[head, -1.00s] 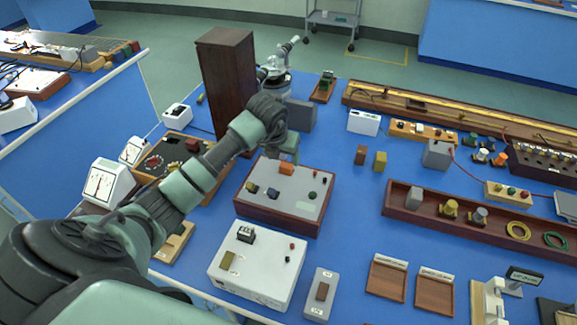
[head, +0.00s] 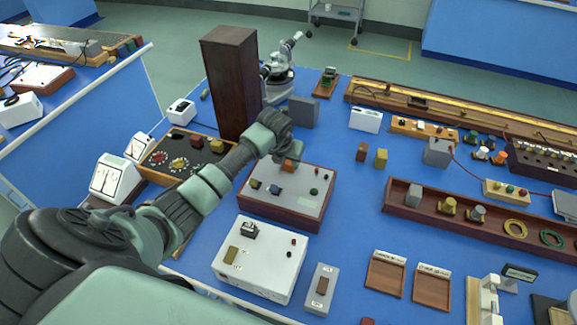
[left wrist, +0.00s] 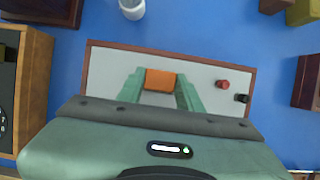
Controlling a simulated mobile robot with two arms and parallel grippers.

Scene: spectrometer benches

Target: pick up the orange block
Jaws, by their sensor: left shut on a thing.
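The orange block (head: 288,166) sits at the back part of the grey-topped box with dark red sides (head: 300,200). In the left wrist view the orange block (left wrist: 160,80) is between the two green fingers of my left gripper (left wrist: 160,92), which is shut on it. In the head view my left gripper (head: 286,157) reaches down to the block from above, and the hand partly hides it. I cannot tell whether the block is clear of the box top. My right gripper is not in view.
On the same box top stand a blue knob (head: 274,191), a yellow knob and small terminals. A tall dark wooden cabinet (head: 231,80) stands close behind my left arm. A white instrument box (head: 262,262) is in front.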

